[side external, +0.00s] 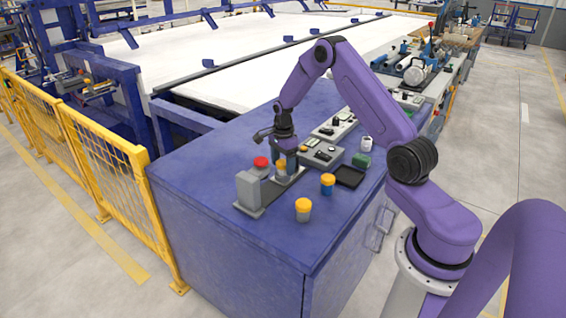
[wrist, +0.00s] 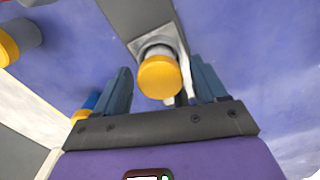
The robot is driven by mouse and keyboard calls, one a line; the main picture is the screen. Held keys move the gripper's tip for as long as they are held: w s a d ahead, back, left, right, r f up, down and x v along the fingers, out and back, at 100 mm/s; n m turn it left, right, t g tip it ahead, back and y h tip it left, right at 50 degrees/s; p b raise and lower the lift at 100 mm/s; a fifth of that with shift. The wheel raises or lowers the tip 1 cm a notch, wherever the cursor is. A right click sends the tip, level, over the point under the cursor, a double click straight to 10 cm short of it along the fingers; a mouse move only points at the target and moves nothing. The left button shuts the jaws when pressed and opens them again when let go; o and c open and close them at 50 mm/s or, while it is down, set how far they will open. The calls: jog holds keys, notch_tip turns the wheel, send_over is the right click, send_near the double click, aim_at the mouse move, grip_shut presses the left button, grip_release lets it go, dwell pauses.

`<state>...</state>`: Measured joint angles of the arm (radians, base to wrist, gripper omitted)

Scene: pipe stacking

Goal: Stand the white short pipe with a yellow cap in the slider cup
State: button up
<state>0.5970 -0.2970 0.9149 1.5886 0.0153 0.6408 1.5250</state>
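A short pipe with a yellow cap (wrist: 160,76) and a pale body stands upright in the wrist view, apparently in the square grey slider cup (wrist: 179,45) at the end of a rail. Its cap also shows below my gripper in the side view (side external: 281,164). My gripper (wrist: 162,88) is open around this pipe, one blue finger on each side with a visible gap to the cap. The pipe's foot inside the cup is mostly hidden.
Another pale, yellow-capped pipe (side external: 303,211) stands near the table's front edge. A blue, yellow-capped pipe (side external: 328,185) stands right of the rail (side external: 271,188). A grey block (side external: 248,189), a red-topped item (side external: 260,163), a black tray (side external: 349,177) and control boxes (side external: 322,154) are nearby.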

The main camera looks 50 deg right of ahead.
jog(key=shift+r, duration=0.15)
notch_tip(320, 180, up, 12)
jog(key=s+a+r+n, duration=0.3)
jog(key=s+a+n, duration=0.35)
jog(key=a, duration=0.45)
jog(key=s+a+r+n, duration=0.3)
jog(key=s+a+n, duration=0.2)
jog(key=a+n, duration=0.4)
jog(key=s+a+n, duration=0.2)
jog(key=s+n, duration=0.7)
jog(key=s, duration=0.3)
jog(key=s+a+r+n, duration=0.1)
jog(key=s+a+n, duration=0.2)
jog(key=s+n, duration=0.6)
jog(key=s, duration=0.3)
jog(key=shift+a, duration=0.15)
